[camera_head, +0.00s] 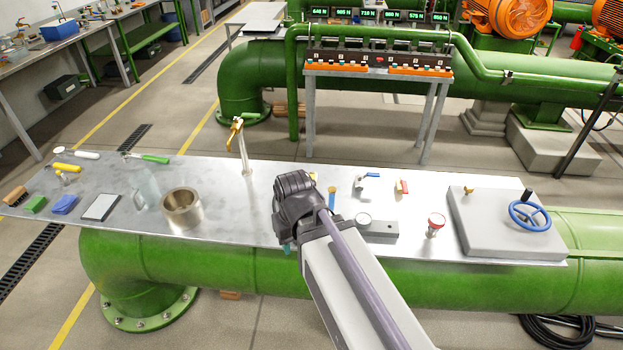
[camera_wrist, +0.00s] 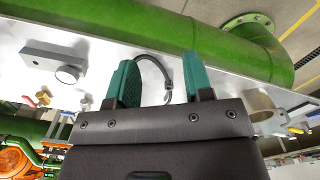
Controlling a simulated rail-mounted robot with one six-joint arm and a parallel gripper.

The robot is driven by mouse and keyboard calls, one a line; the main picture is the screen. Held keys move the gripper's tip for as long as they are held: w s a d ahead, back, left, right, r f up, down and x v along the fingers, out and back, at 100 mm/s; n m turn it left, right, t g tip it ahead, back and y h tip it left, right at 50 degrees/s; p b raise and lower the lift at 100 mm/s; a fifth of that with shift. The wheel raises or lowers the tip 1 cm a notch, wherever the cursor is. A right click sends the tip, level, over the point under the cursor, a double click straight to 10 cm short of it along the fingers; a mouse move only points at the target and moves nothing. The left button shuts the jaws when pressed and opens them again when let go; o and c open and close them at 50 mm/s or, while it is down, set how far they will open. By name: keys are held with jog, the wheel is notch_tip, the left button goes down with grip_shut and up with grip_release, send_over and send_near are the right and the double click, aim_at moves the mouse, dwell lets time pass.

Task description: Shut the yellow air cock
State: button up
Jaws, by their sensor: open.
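A small yellow-handled cock (camera_head: 332,192) stands on the metal bench top in the head view, just right of my arm's dark wrist. Its handle appears to point toward the front edge of the bench, but it is too small to be sure. My gripper (camera_wrist: 160,68) is open, with its two teal fingers spread apart. In the head view its teal tip (camera_head: 287,247) shows near the bench's front edge, left of and apart from the cock. In the wrist view, I cannot tell the yellow cock apart; a red-handled cock (camera_wrist: 28,101) with yellowish parts shows at the left.
A blue-lever valve (camera_head: 369,176) and a red-handled cock (camera_head: 402,187) stand right of the yellow cock. A gauge block (camera_head: 382,228) lies in front. A tall tap (camera_head: 240,145) and a brass ring (camera_head: 181,209) stand left. A dark curved piece (camera_wrist: 155,70) shows between my fingers.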

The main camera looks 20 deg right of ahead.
jog(key=m, duration=0.6)
send_over(311, 176)
jog(key=s, duration=0.2)
jog(key=f+b, duration=0.9)
jog(key=shift+w+a+f+b, duration=0.1)
jog(key=shift+a+f+b, duration=0.25)
jog(key=shift+f+b, duration=0.05)
jog(key=shift+r, duration=0.2)
grip_shut()
